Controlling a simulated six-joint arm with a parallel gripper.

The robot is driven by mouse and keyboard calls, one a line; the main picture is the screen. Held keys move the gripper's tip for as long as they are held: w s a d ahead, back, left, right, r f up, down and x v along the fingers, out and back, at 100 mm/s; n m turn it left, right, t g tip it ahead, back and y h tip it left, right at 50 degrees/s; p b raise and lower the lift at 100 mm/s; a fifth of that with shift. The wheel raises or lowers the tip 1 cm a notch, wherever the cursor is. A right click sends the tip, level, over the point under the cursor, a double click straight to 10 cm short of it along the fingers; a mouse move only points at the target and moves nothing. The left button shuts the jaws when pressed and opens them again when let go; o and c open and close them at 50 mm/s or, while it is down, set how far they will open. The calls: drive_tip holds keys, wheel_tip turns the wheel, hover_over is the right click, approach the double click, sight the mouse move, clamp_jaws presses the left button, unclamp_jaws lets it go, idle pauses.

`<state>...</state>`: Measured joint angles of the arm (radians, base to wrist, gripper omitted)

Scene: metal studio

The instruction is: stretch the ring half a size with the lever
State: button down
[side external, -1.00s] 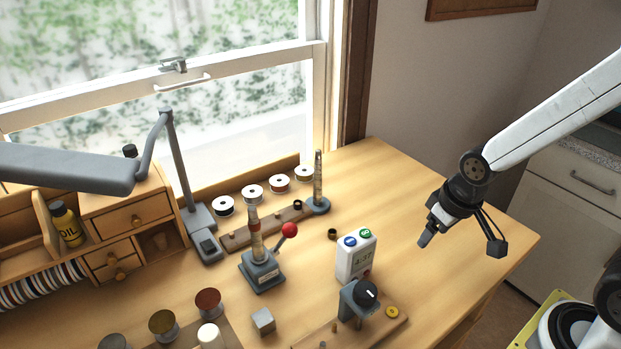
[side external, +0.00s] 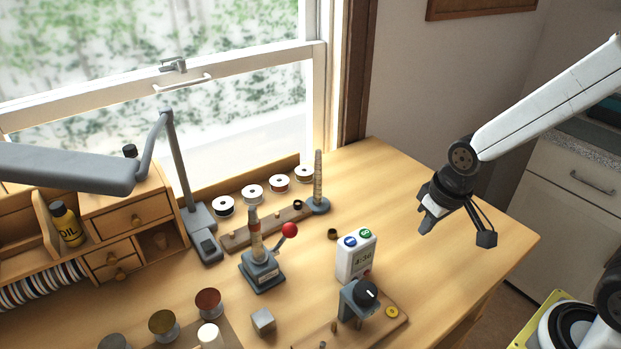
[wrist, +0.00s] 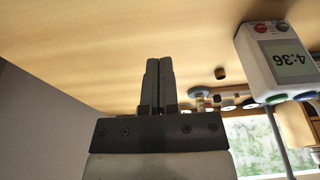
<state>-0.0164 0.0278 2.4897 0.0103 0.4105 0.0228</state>
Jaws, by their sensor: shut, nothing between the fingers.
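The ring stretcher (side external: 263,275) stands upright mid-table, with a grey base and a tapered post (side external: 254,232). Its lever ends in a red ball (side external: 289,230) tilted up to the right. A small dark-gold ring (side external: 332,234) lies on the table right of the stretcher; it seems to show in the wrist view (wrist: 220,73) too. Whether a ring sits on the post is too small to tell. My gripper (side external: 427,229) is in the air over the table's right part, well away from the stretcher. Its fingers (wrist: 158,65) are shut together and empty.
A graduated mandrel (side external: 318,185) and wire spools (side external: 252,192) stand behind. The lamp (side external: 70,167) reaches over the left. The right tabletop is clear.

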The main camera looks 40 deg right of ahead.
drive_tip(key=w+a+r+m+g+y, duration=0.1)
drive_tip(key=w+a+r+g, duration=0.4)
drive_tip(key=w+a+r, duration=1.2)
drive_tip(key=a+r, duration=0.2)
drive_tip(key=a, duration=0.1)
drive_tip(key=shift+w+a+r+m+y, duration=0.25)
drive_tip(key=shift+w+a+m+y, duration=0.05)
drive_tip(key=shift+a, duration=0.1)
drive_tip(key=shift+f, duration=0.1)
drive_tip(key=s+x, duration=0.3)
drive_tip(key=x, duration=0.9)
drive_tip(key=shift+a, duration=0.25)
